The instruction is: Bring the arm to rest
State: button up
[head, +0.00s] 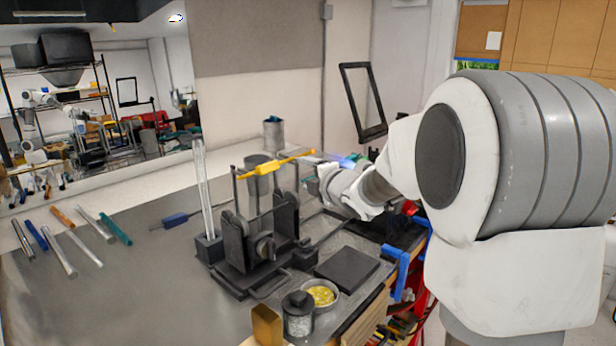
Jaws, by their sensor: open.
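My arm reaches in from the right, its large white and grey links filling the right side of the head view. It extends left over the bench to my gripper (322,184), which is open beside the right side of a dark metal fixture (262,232). The fingertips are small and partly hidden, and I see nothing held between them. A yellow bar (275,166) lies across the top of the fixture, just left of my gripper. I cannot tell whether the gripper touches the fixture.
A clear glass rod (203,188) stands upright in a dark block (209,248). Several coloured and clear rods lie at the left of the grey bench (130,285). A dark plate (346,268), a dish of yellow pieces (322,294) and a lidded jar (298,316) are at the front.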

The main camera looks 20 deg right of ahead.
dwell(0.3)
jog(key=s+d+r+m+g+h, duration=0.1)
jog(key=s+m+g+h, duration=0.35)
jog(key=s+m, duration=0.95)
jog(key=s+a+f+m+g, duration=0.1)
jog(key=s+a+f+m, duration=0.1)
jog(key=s, duration=0.6)
jog(key=s+a+f+m+g+y, duration=0.1)
jog(key=s+f+m+g, duration=0.1)
jog(key=s, duration=0.6)
jog(key=s+a+f+m+g, duration=0.2)
jog(key=s+f+m, duration=0.1)
jog(key=s, duration=0.5)
jog(key=shift+s+a+y, duration=0.15)
jog(key=shift+a+y, duration=0.2)
jog(key=shift+d+m, duration=0.1)
jog(key=shift+m, duration=0.2)
